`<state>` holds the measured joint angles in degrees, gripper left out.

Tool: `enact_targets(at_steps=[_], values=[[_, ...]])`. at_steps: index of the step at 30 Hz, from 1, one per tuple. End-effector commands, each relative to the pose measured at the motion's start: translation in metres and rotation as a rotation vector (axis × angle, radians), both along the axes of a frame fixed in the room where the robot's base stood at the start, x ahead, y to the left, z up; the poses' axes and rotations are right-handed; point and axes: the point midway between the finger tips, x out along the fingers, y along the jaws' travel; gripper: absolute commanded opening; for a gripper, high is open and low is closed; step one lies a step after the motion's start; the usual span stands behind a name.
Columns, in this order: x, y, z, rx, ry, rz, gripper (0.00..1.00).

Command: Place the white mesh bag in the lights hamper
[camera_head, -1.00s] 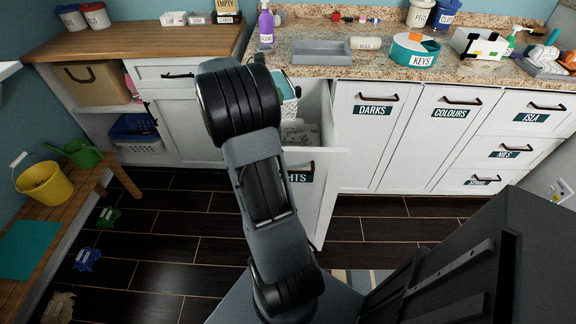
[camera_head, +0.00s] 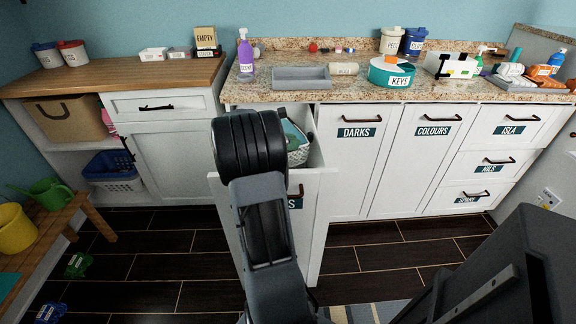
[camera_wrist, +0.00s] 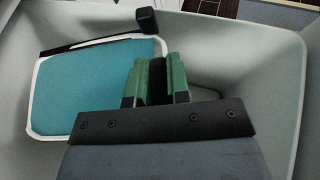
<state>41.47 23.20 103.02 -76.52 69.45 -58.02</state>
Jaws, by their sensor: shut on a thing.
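The lights hamper (camera_head: 312,215) is a white pull-out front standing open, its label mostly hidden behind my arm. The white mesh bag (camera_head: 298,156) shows beside my arm, at the hamper's opening, with a teal part on top. In the wrist view, what appears to be the bag's teal panel (camera_wrist: 95,90) has a white border and a dark cord and toggle. My gripper (camera_wrist: 160,77) has green fingers shut on the bag, with pale hamper walls around them. The exact grip and the bag's underside are hidden.
The closed darks (camera_head: 358,160) and colours (camera_head: 415,160) fronts stand to the right. The granite counter (camera_head: 350,96) above holds a grey tray (camera_head: 301,78), a purple bottle (camera_head: 246,55) and a keys tub (camera_head: 391,73). A bench with a yellow bucket (camera_head: 15,230) is at left.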

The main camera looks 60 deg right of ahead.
Motion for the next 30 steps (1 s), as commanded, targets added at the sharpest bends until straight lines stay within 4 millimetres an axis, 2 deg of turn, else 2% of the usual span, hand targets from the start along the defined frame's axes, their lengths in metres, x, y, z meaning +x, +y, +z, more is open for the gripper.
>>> enact_targets(at_steps=[1, 8, 15, 30], values=[[0.0, 0.0, -0.01, 0.0, 0.002, -0.001, 0.0], [0.0, 0.0, -0.028, -0.001, 0.001, 0.0, 0.0], [0.0, 0.0, -0.062, -0.001, 0.001, 0.0, 0.0], [0.0, 0.0, -0.07, -0.002, -0.001, -0.001, 0.0]])
